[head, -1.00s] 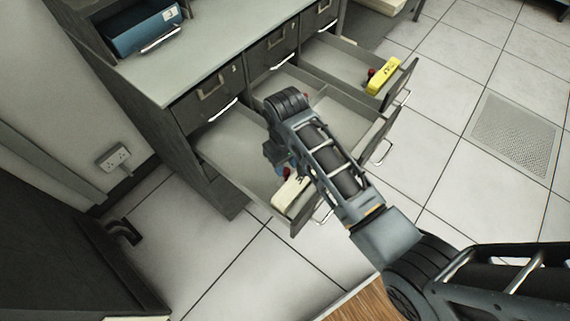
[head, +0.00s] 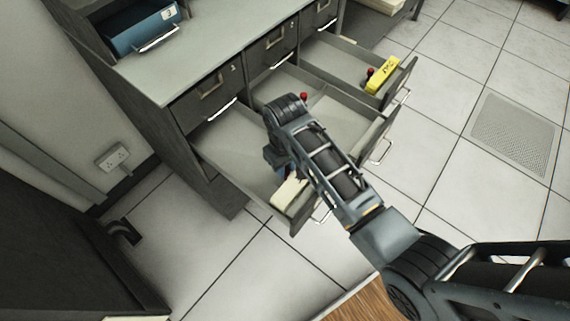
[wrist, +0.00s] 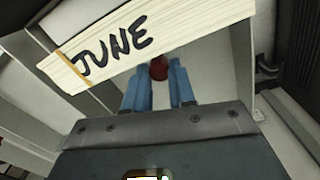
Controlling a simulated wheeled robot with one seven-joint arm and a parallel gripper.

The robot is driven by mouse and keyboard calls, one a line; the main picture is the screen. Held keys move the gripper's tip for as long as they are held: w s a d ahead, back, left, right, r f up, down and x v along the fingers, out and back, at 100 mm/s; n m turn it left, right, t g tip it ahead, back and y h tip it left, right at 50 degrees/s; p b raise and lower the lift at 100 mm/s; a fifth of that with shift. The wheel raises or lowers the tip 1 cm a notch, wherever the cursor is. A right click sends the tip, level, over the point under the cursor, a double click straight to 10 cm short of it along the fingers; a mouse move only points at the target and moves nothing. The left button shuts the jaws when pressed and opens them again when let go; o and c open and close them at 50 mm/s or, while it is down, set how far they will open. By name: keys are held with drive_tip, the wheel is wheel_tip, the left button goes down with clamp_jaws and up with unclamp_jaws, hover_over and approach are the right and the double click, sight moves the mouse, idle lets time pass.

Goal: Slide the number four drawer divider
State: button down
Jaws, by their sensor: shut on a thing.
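The divider's red knob (wrist: 158,68) shows between the blue fingers of my gripper (wrist: 156,82) in the wrist view. My gripper is shut on this knob. The divider's plate is mostly hidden by the cards and fingers. A pale block of cards marked JUNE (wrist: 150,38) lies just beyond the knob. In the head view the cards (head: 288,194) sit at the front end of the open left drawer (head: 225,140), and my arm covers most of the gripper there. I cannot read a number four on any drawer.
The middle drawer (head: 345,125) is open, with a red knob (head: 303,97) showing. The open right drawer (head: 335,60) holds a yellow card block (head: 382,75) and another red knob (head: 370,71).

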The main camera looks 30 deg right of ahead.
drive_tip(key=w+a+b, duration=0.1)
drive_tip(key=w, duration=0.2)
drive_tip(key=w+a+b, duration=0.1)
drive_tip(key=w, duration=0.3)
drive_tip(key=w+a+b, duration=0.1)
drive_tip(key=w, duration=0.3)
drive_tip(key=shift+a+b, duration=0.25)
drive_tip(key=shift+b, duration=0.15)
drive_tip(key=c, duration=1.2)
unclamp_jaws()
wheel_tip(320, 180, up, 8)
drive_tip(key=shift+f, duration=0.1)
